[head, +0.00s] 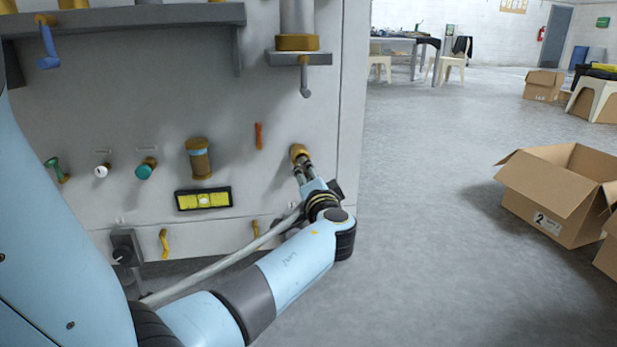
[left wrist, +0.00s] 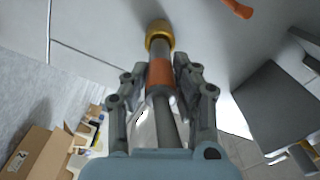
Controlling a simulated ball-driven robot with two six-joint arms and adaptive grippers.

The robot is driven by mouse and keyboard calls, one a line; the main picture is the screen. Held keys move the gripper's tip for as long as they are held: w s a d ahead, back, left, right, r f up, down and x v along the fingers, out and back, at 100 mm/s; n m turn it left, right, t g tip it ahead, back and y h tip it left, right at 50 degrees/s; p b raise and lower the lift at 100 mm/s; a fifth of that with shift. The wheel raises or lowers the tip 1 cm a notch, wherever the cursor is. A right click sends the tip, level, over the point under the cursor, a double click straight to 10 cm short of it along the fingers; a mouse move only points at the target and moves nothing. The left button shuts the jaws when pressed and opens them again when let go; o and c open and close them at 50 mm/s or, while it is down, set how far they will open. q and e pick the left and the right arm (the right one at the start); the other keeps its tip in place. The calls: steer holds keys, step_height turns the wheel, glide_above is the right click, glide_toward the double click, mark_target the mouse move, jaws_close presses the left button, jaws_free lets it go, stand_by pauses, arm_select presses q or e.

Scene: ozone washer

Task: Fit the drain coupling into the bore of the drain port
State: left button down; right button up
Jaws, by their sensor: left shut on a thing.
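The drain port is a brass ring (head: 299,152) on the lower right of the pale panel. It also shows in the left wrist view (left wrist: 159,30). My left gripper (head: 306,172) is right in front of the port. In the left wrist view my left gripper (left wrist: 161,82) is shut on the drain coupling (left wrist: 160,72), a grey cylinder with an orange band. The coupling's far end meets the brass ring in line with it. I cannot tell how deep it sits in the bore. In the head view the fingers hide most of it. My right gripper is not in view.
A grey hose (head: 215,262) runs from near my gripper to the lower left. An orange-red handle (head: 258,136), a brass cylinder (head: 199,158) and a yellow level gauge (head: 203,198) are left of the port. Open floor lies right, with a cardboard box (head: 541,219).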

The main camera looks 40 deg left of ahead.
arm_select(q)
steer(key=shift+b, duration=0.35)
stand_by(0.7)
steer(key=shift+b+x, duration=0.85)
steer(key=shift+x, duration=1.95)
steer(key=c, duration=1)
jaws_free()
steer(key=shift+s+d, duration=0.1)
steer(key=v, duration=1.1)
steer(key=shift+s+d, duration=0.25)
steer(key=shift+d, duration=0.05)
steer(key=shift+f, duration=0.1)
